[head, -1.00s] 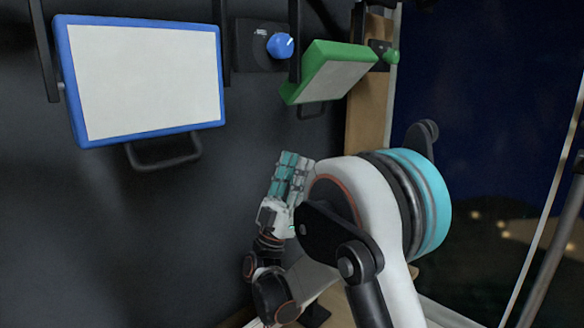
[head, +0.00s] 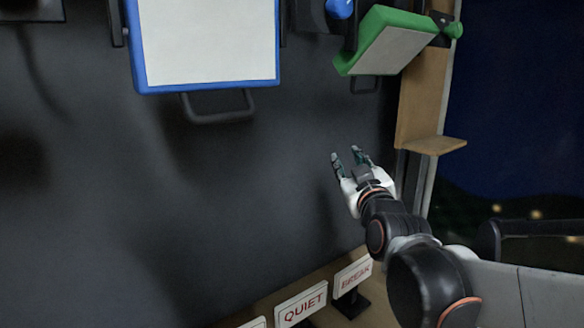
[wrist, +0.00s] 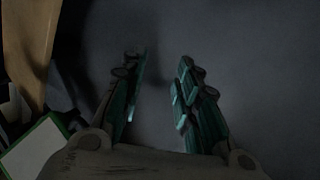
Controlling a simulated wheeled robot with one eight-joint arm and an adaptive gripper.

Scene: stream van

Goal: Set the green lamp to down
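The green lamp (head: 392,44) is a flat panel with a green frame and a pale face, high at the upper right in the head view. It is tilted, with its pale face turned downward and forward. A dark handle (head: 364,86) hangs below it, and a green knob (head: 453,30) is at its right. My gripper (head: 347,158) is below the lamp and apart from it, fingers pointing up. In the wrist view my gripper (wrist: 160,85) has its two fingers spread, with only dark wall between them.
A blue-framed lamp (head: 207,42) with a handle hangs at the left. A wooden post with a small shelf (head: 435,145) stands right of my gripper. Signs reading QUIET (head: 301,307) and BREAK (head: 353,276) stand below. The dark wall between is clear.

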